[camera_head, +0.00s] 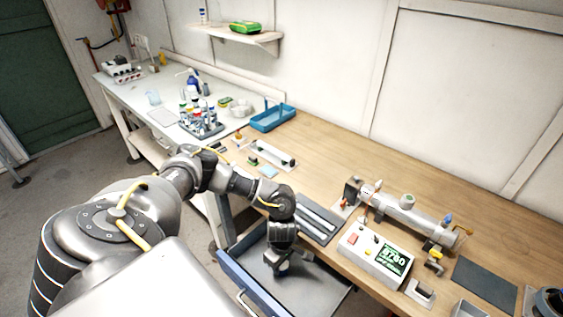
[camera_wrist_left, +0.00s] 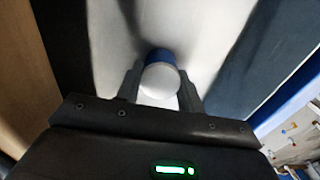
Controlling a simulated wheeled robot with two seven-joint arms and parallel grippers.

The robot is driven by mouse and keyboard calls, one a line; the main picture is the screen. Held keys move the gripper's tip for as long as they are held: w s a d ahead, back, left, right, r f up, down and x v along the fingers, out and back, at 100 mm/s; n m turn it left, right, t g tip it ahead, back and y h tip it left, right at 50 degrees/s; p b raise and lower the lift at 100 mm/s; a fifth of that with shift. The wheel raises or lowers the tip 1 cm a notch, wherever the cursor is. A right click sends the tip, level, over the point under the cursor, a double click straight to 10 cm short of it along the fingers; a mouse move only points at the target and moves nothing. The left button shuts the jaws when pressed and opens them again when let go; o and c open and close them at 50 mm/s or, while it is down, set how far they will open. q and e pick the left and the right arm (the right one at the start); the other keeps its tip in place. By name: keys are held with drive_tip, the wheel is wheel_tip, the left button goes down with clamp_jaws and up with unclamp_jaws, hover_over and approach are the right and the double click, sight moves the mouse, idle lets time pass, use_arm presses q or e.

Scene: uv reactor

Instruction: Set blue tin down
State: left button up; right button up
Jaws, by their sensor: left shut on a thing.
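My left gripper (camera_head: 283,270) reaches down into the open blue drawer (camera_head: 234,270) under the wooden bench. In the left wrist view the blue tin (camera_wrist_left: 160,72) shows a round whitish end and a blue side between the two fingers (camera_wrist_left: 160,88). The fingers are shut on it. Pale drawer floor shows around the tin in the wrist view. Whether the tin touches the floor cannot be told. In the head view the tin is mostly hidden by the gripper. My right gripper is not in view.
The wooden bench (camera_head: 330,165) stands behind the drawer. A white control box (camera_head: 374,255) and a metal reactor tube (camera_head: 405,214) are near the drawer's right side. A blue tray (camera_head: 272,120) stands farther back. The visible drawer floor around the gripper looks clear.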

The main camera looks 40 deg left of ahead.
use_arm(q)
drive_tip(key=shift+f, duration=0.1)
drive_tip(key=o, duration=1.1)
drive_tip(key=shift+r, duration=0.5)
drive_tip(key=shift+r+b, duration=0.85)
drive_tip(key=shift+r, duration=4.8)
